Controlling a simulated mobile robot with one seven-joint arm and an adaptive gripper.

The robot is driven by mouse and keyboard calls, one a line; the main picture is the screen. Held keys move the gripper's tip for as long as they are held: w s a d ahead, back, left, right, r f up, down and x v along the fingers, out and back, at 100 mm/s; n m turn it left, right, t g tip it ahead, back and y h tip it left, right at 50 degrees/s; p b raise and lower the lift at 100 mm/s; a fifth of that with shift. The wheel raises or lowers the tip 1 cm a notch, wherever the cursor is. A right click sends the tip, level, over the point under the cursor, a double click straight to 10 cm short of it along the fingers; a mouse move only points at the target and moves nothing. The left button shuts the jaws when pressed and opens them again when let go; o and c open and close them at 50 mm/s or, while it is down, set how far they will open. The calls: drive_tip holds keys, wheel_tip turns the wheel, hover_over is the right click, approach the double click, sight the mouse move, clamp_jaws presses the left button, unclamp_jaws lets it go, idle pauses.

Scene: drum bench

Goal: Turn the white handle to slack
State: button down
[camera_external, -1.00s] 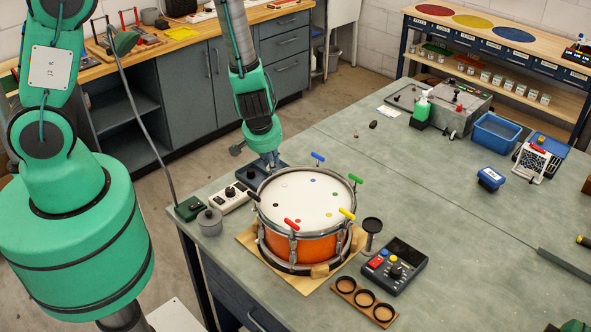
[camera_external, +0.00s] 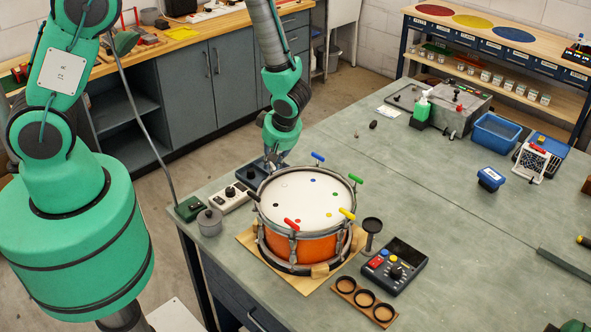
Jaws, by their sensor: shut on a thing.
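An orange drum (camera_external: 310,247) with a white head stands on the bench at the lower middle. Handles stick up around its rim: red (camera_external: 292,224), yellow (camera_external: 347,213), green (camera_external: 355,179), blue (camera_external: 318,157) and black (camera_external: 253,196). My gripper (camera_external: 272,165) is at the far left rim, between the black and blue handles, pointing down. No white handle shows elsewhere on the rim, so I take this one as the white handle. Its angle cannot be seen.
A dark control box (camera_external: 395,267) and a rack with three rings (camera_external: 365,302) lie right of the drum. A small black stand (camera_external: 371,231) is close to its right side. A grey pot (camera_external: 209,223) and a white switch strip (camera_external: 232,198) are at left. The bench's middle is clear.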

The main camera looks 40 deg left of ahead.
drive_tip(key=n+g, duration=0.1)
drive_tip(key=n, duration=0.1)
drive_tip(key=n+g, duration=0.1)
drive_tip(key=n, duration=0.2)
drive_tip(key=shift+w+a+n, duration=0.1)
drive_tip(key=shift+w+n, duration=0.1)
drive_tip(key=shift+n, duration=0.1)
drive_tip(key=n+g, duration=0.1)
drive_tip(key=n, duration=0.1)
drive_tip(key=n+g, duration=0.1)
drive_tip(key=n, duration=0.2)
drive_tip(key=shift+a+h, duration=0.15)
drive_tip(key=shift+h, duration=0.25)
drive_tip(key=c, duration=1.7)
unclamp_jaws()
drive_tip(key=shift+o, duration=0.2)
